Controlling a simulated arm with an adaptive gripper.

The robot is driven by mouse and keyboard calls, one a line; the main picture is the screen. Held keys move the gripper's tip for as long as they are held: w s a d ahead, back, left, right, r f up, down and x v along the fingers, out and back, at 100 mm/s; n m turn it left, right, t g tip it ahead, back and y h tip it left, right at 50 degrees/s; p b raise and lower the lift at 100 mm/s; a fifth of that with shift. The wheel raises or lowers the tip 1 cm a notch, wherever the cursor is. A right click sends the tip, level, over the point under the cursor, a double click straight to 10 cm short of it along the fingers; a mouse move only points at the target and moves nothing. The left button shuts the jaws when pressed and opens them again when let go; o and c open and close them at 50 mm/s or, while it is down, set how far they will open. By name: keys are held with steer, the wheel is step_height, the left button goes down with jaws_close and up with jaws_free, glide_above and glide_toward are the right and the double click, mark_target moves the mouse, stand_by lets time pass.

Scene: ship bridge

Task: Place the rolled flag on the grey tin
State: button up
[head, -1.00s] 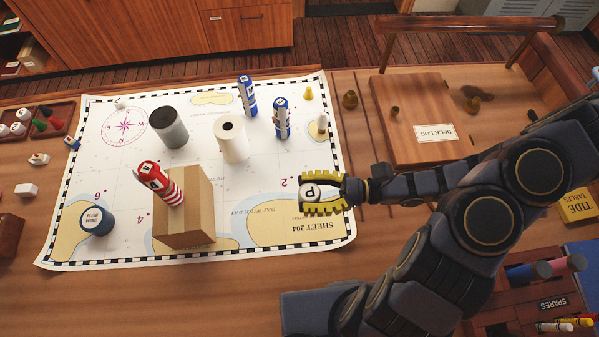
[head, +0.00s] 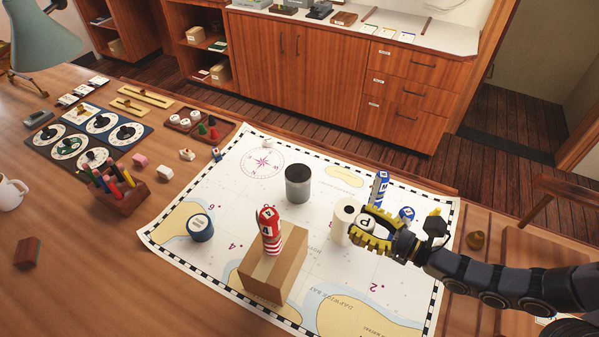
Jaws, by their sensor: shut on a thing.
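The rolled flag (head: 364,222) shows as a round white end marked P between my yellow-padded fingers; the rest of it is hidden. My gripper (head: 368,228) is shut on it, just right of the white roll (head: 344,213) in the picture. The grey tin (head: 298,185), an upright cylinder with a dark top, stands on the chart to the left of my gripper. Nothing is on its top. A clear gap in the picture separates the held flag from the tin.
A tan block (head: 272,278) with red-and-white rolls marked 4 (head: 269,232) stands in front of the tin. Blue rolls (head: 380,187) stand behind my gripper. A blue tin (head: 200,228) stands at the chart's left. The chart (head: 235,190) is bare left of the grey tin.

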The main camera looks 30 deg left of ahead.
steer(key=w+a+r, duration=0.2)
steer(key=a+r, duration=0.1)
steer(key=a, duration=0.3)
steer(key=w+a+r, duration=0.2)
steer(key=a+r, duration=0.1)
steer(key=a, duration=0.3)
glide_above(297, 172)
steer(key=shift+t, duration=0.3)
steer(key=f, duration=0.9)
steer(key=shift+s+d, duration=0.2)
steer(key=shift+w+a+f, duration=0.15)
steer(key=shift+f, duration=1.65)
steer(key=shift+f, duration=0.1)
steer(key=o, duration=1)
steer(key=shift+c, duration=0.2)
